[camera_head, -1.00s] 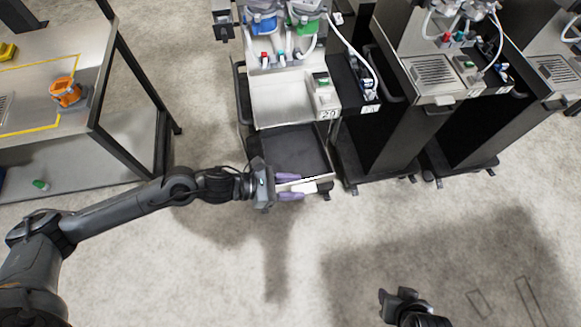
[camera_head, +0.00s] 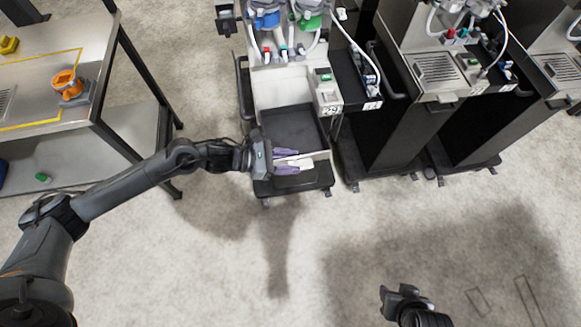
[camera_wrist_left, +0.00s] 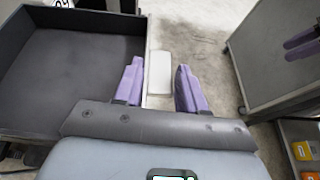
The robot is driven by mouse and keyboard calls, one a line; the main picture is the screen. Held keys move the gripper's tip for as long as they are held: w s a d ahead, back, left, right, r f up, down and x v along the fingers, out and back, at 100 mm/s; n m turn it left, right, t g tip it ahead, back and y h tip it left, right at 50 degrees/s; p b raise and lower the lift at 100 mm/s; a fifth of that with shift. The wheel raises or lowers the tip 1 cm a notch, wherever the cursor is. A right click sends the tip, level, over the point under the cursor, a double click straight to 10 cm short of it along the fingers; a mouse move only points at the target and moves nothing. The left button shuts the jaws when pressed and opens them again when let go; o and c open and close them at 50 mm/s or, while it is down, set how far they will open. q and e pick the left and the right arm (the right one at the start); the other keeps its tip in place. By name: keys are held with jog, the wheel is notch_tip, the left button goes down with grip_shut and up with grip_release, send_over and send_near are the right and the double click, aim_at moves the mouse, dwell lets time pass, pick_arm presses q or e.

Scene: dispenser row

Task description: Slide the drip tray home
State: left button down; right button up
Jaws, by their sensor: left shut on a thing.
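The drip tray (camera_head: 292,128) is a dark, shallow, empty tray with a pale front edge. It sits partly inside the dispenser stand (camera_head: 284,88), below its light upper section, with its front part showing. In the left wrist view the tray (camera_wrist_left: 70,75) fills the left side. My left gripper (camera_head: 288,161) has purple fingers shut on the tray's white handle (camera_wrist_left: 159,74), one finger on each side. My right gripper (camera_head: 388,296) is far from the tray, above the floor at the lower right; its finger opening is unclear.
More dispenser stands (camera_head: 390,125) stand to the right. A metal table (camera_head: 92,85) with an orange object (camera_head: 68,84) is on the left. The floor (camera_head: 260,235) in front of the stands is clear.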

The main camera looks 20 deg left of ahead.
aim_at(284, 138)
pick_arm(q)
jog(key=shift+w+a, duration=0.3)
jog(key=shift+w, duration=0.2)
jog(key=shift+w+a, duration=0.25)
jog(key=shift+w, duration=0.2)
jog(key=shift+w+a+f+b, duration=0.15)
jog(key=shift+w+a+b, duration=0.2)
jog(key=shift+w+b, duration=0.3)
jog(key=w+a+b, duration=0.1)
jog(key=w+b, duration=0.1)
jog(key=b, duration=0.1)
jog(key=w+a+b, duration=0.1)
jog(key=w+b, duration=0.1)
jog(key=shift+w+a+f, duration=0.1)
jog(key=shift+a+f, duration=0.05)
jog(key=shift+a, duration=0.15)
jog(key=shift+w+a+b, duration=0.35)
jog(key=shift+w+b, duration=0.15)
jog(key=shift+w, duration=0.05)
jog(key=shift+w+a, duration=0.1)
jog(key=shift+w, duration=0.05)
jog(key=shift+f+b, duration=0.2)
jog(key=shift+b, duration=0.65)
jog(key=shift+w, duration=0.15)
